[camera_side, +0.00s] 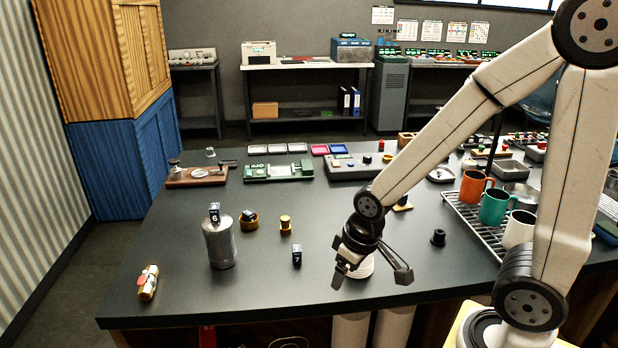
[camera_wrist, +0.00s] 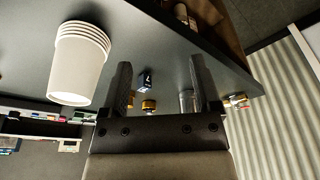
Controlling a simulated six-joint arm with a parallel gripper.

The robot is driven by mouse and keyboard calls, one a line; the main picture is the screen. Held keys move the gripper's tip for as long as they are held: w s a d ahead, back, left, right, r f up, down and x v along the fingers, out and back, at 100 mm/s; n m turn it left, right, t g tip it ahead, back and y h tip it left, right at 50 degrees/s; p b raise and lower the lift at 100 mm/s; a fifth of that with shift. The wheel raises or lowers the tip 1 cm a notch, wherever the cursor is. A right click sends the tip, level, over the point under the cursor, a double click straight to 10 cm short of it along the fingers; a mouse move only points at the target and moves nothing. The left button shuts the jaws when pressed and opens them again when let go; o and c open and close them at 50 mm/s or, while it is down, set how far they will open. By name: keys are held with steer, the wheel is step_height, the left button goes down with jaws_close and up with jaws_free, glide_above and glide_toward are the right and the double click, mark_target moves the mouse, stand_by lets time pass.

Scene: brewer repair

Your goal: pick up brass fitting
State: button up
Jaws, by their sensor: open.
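A brass fitting (camera_side: 148,282) with a red part lies on the dark worktop near its front left corner. In the wrist view, the brass fitting (camera_wrist: 236,100) shows beyond the right finger, near the worktop edge. My gripper (camera_side: 370,272) is open and empty, well to the right of the fitting in the side view. Its two fingers also show spread apart in the wrist view (camera_wrist: 160,76). A smaller gold-coloured, spool-shaped piece (camera_side: 285,224) stands upright nearer the middle of the worktop.
A grey metal canister (camera_side: 219,245) with a numbered black block on top stands between fitting and gripper. Another numbered block (camera_side: 297,256) and a gold ring-like cup (camera_side: 248,221) are nearby. Stacked white paper cups (camera_wrist: 78,65) stand close to my gripper. Mugs (camera_side: 473,188) fill a rack at right.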

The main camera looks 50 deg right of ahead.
steer(key=shift+r, duration=0.15)
step_height(320, 180, up, 4)
steer(key=r+m+t+y, duration=0.1)
steer(key=m+t+y, duration=0.7)
steer(key=m, duration=1.8)
glide_above(285, 224)
steer(key=s+d, duration=0.3)
steer(key=d, duration=0.2)
steer(key=g+y, duration=0.3)
steer(key=shift+m+t, duration=0.3)
steer(key=f, duration=1)
steer(key=shift+w+d+f, duration=0.15)
steer(key=shift+w+d, duration=0.1)
steer(key=shift+w, duration=0.1)
steer(key=shift+f, duration=0.2)
steer(key=shift+x, duration=1.25)
steer(key=shift+a, duration=0.1)
